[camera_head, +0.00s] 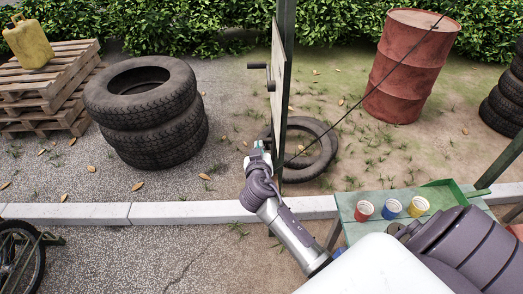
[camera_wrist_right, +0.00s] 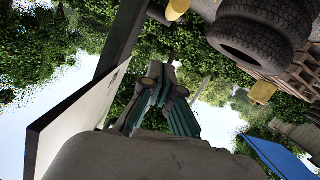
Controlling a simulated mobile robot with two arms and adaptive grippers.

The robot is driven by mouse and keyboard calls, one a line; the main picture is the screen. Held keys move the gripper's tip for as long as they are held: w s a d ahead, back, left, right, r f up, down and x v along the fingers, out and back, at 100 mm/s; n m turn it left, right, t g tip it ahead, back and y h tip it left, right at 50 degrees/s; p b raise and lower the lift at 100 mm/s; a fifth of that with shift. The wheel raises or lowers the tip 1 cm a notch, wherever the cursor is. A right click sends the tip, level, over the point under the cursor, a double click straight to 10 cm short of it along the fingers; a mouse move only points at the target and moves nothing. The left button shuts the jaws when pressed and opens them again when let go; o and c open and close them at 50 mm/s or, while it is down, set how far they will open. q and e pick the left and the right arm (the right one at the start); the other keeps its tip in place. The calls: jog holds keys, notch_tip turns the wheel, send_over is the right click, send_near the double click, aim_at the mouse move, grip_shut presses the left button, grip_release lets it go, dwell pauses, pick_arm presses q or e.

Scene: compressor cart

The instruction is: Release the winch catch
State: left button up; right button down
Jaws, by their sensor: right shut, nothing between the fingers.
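A dark post carries a pale upright board (camera_head: 278,75), seen nearly edge-on in the head view. A black crank handle (camera_head: 257,66) sticks out to the left from the board's upper part; I take it for the winch. I cannot make out the catch on it. My right gripper (camera_head: 259,147) is shut and empty, in front of the board's lower part and below the crank in the picture. In the right wrist view its green-padded fingers (camera_wrist_right: 164,92) are close together, with the board (camera_wrist_right: 82,118) to their left. My left gripper is out of view.
Stacked tyres (camera_head: 150,112) stand left of the post, and a flat tyre (camera_head: 304,150) lies behind it. A rusty red drum (camera_head: 411,65) stands back right. A green bench (camera_head: 345,200) with red, blue and yellow cups is front right. Ground between tyres and post is clear.

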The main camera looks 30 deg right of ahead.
jog(key=shift+w+d+f, duration=0.25)
jog(key=shift+d+f, duration=0.1)
jog(key=shift+f, duration=0.4)
jog(key=shift+w+d+f, duration=0.3)
jog(key=shift+f, duration=0.5)
jog(key=shift+w+d+f, duration=0.25)
jog(key=shift+d+f, duration=0.1)
jog(key=shift+f, duration=0.4)
